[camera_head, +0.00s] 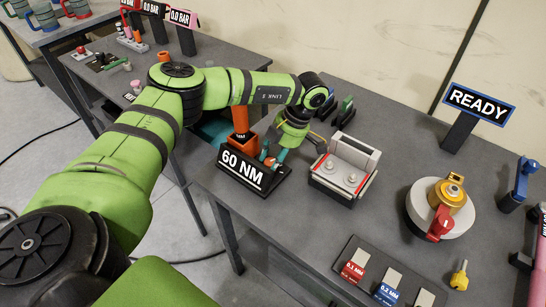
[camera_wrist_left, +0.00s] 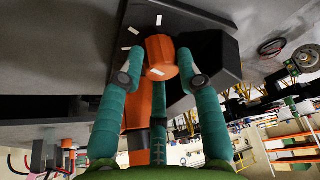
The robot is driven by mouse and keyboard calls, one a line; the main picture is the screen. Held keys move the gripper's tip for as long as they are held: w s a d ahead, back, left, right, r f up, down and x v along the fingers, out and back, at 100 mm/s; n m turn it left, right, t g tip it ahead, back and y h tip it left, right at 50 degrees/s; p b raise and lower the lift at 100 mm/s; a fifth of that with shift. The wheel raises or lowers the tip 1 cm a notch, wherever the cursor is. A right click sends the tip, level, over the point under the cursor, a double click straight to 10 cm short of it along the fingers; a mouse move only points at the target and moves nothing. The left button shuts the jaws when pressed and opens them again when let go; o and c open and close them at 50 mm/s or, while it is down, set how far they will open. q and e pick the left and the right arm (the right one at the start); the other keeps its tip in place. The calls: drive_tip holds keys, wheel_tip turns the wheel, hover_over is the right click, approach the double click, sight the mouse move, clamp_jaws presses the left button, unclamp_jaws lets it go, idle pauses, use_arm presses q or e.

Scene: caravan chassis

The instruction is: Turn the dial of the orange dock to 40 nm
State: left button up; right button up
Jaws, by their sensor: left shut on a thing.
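The orange dock has a dark base (camera_head: 273,186) with a sign (camera_head: 243,169) that reads 60 NM. An orange upright part (camera_head: 240,118) rises from it. In the left wrist view its orange dial (camera_wrist_left: 160,52) shows between my fingers, with white tick marks on the dark plate (camera_wrist_left: 185,18) around it. My left gripper (camera_head: 268,158) has teal fingers and reaches down onto the dock from above. In the left wrist view the gripper (camera_wrist_left: 162,72) is shut around the dial. In the head view the gripper hides the dial. My right gripper is not in view.
A grey-and-red box (camera_head: 345,167) stands close to the right of the dock. Further right are a READY sign (camera_head: 480,104), a round fixture with a red handle (camera_head: 441,208) and a yellow key (camera_head: 459,275). Labelled blocks (camera_head: 388,290) lie in front.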

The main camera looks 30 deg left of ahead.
use_arm(q)
drive_tip(key=shift+s+a+f, duration=0.1)
drive_tip(key=shift+s+f, duration=0.05)
drive_tip(key=n+g+h, duration=0.1)
drive_tip(key=n, duration=0.3)
drive_tip(key=shift+a, duration=0.1)
drive_tip(key=n+h, duration=0.2)
drive_tip(key=n, duration=0.2)
drive_tip(key=shift+g, duration=0.3)
drive_tip(key=shift+n, duration=0.4)
drive_tip(key=o, duration=1.1)
drive_tip(key=v, duration=0.8)
